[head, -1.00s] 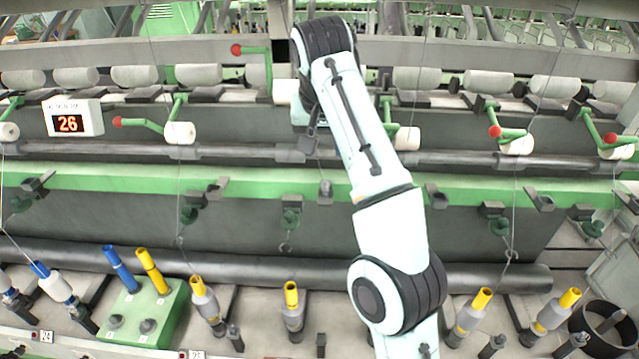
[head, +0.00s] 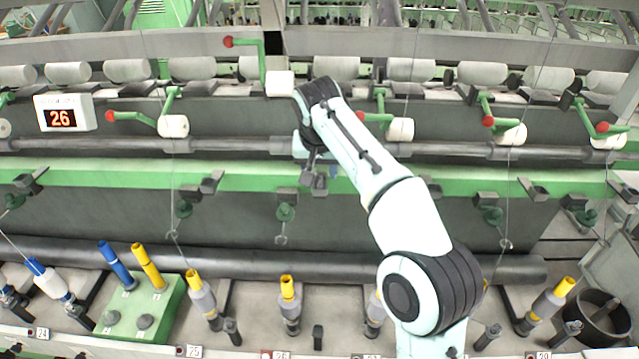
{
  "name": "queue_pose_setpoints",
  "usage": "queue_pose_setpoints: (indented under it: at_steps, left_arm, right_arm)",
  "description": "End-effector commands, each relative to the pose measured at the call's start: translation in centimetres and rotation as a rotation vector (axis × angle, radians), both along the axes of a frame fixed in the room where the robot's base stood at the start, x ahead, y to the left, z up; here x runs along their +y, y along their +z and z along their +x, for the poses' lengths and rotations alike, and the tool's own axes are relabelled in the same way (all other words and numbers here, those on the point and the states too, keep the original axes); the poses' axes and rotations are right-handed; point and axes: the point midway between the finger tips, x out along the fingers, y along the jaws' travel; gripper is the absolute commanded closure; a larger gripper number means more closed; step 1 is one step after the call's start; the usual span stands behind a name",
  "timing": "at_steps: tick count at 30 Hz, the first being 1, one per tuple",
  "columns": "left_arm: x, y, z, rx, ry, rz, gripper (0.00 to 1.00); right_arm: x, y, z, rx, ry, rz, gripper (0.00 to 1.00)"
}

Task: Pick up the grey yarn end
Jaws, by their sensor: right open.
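A grey yarn bobbin on a yellow tube (head: 289,306) stands upright in the front row, above the label 26. I cannot make out a loose grey yarn end in the head view. My right gripper (head: 314,184) hangs in front of the green rail, above and slightly right of that bobbin and well apart from it. It is open, and I see nothing between its fingers. A green thread guide (head: 285,212) with a small hook sits below and left of it. My left gripper is out of view.
A display reading 26 (head: 64,113) hangs at left. A raised red-knobbed lever (head: 262,62) holds a white roll (head: 281,84). A green stand (head: 148,316) bears a blue and a yellow tube. A black round bin (head: 604,318) sits at right. My right arm hides part of the right-hand spindles.

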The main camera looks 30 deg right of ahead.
Motion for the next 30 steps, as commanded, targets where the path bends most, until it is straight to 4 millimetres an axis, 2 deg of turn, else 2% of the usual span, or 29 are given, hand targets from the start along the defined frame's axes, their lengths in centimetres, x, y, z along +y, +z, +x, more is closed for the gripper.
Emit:
queue_pose_setpoints:
  at_steps: [3, 10, 11, 12, 14, 15, 25, 29, 30]
  left_arm:
    - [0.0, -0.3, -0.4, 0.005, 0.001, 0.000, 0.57]
    - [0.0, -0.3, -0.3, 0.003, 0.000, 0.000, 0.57]
    - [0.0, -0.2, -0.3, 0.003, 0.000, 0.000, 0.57]
    - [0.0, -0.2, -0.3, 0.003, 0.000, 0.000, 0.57]
    - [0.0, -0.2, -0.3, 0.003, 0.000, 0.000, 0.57]
    - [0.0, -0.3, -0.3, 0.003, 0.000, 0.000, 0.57]
    - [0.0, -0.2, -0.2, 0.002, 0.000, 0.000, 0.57]
    - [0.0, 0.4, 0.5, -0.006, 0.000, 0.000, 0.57]
    - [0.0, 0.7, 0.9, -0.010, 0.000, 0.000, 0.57]
  right_arm:
    - [-0.2, -1.1, 0.3, 0.001, 0.000, 0.001, 0.52]
    - [-0.2, -1.1, 0.4, -0.002, 0.001, 0.001, 0.52]
    - [-0.2, -1.1, 0.4, -0.002, 0.001, 0.001, 0.58]
    - [-0.2, -1.1, 0.4, -0.002, 0.001, 0.001, 0.71]
    - [-0.2, -1.0, 0.4, -0.002, 0.001, 0.001, 0.91]
    - [-0.2, -1.0, 0.4, -0.002, 0.001, 0.001, 0.95]
    - [-0.2, -0.9, 0.4, -0.002, 0.001, 0.001, 0.95]
    - [-0.7, 0.4, 0.1, -0.006, 0.001, 0.001, 0.95]
    - [-0.9, 1.1, -0.1, -0.007, 0.001, 0.000, 0.98]
